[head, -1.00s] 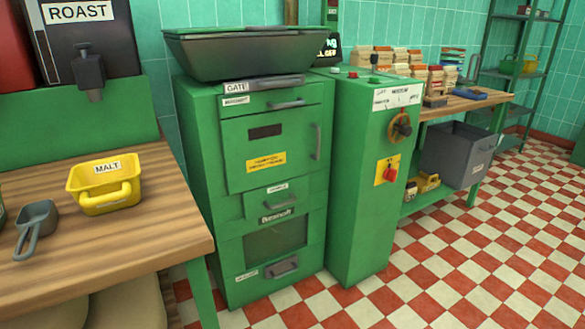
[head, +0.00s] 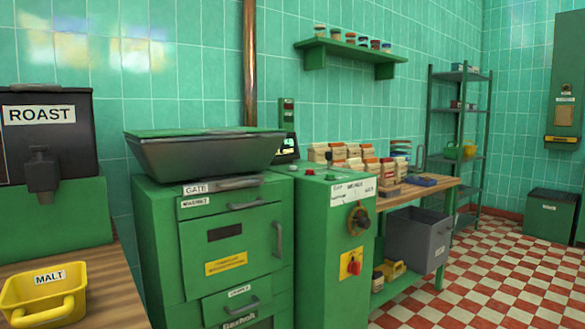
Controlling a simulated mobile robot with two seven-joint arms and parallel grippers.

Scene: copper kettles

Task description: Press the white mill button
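The green mill cabinet (head: 235,240) stands left of centre, with a dark hopper (head: 207,155) on top. The narrower control cabinet (head: 315,245) is joined to its right side. On that cabinet's top are a small pale button (head: 293,168) that looks white, a red one (head: 310,171) and a green one (head: 331,177). The pale button is very small, and any label on it is not readable. The front has a round dial (head: 358,219) and a red switch on a yellow plate (head: 351,264). Neither of my grippers shows in the head view.
A wooden counter (head: 105,298) with a yellow MALT scoop bin (head: 45,293) is at the lower left, below a black ROAST box (head: 45,135). A bench (head: 425,192) with packets and a grey bin (head: 418,240) stands right. The checkered floor (head: 470,280) is clear at right.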

